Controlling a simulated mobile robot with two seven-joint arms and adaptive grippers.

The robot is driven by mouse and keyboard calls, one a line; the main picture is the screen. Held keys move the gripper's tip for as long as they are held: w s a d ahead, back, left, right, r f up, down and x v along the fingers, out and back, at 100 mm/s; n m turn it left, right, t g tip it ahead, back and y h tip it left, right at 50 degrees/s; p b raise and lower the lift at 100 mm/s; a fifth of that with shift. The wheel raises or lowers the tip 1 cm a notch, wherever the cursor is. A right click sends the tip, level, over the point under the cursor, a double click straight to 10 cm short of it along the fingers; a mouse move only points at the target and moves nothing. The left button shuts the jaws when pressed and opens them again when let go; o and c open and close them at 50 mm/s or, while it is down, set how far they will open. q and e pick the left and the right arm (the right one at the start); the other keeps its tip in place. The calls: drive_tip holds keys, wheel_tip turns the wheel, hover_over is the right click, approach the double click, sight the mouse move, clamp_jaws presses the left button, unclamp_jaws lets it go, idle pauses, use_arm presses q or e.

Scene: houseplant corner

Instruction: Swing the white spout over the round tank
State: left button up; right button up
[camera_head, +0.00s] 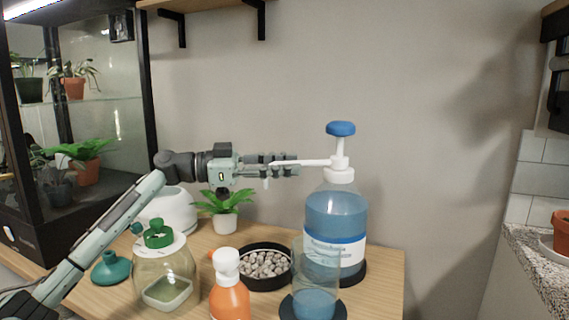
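The white spout (315,162) sticks out to the left from the pump head on a large blue-filled bottle (336,214). The pump has a blue knob (340,128) on top. My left gripper (284,165) is level with the spout's outer end, and its fingers overlap the spout in the picture. I cannot tell whether they touch it or how far apart they are. A clear round tank (316,268) with blue liquid at its bottom stands in front of the bottle. The spout points left, not over this tank. My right gripper is not in view.
An orange bottle with a white top (229,291), a dark dish of pebbles (265,284), a green-lidded glass jar (165,272) and a potted plant (226,223) crowd the wooden table (384,274). A glass cabinet (116,150) stands left. The table's right end is bare.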

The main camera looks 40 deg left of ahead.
use_arm(q)
clamp_jaws()
idle(0.5)
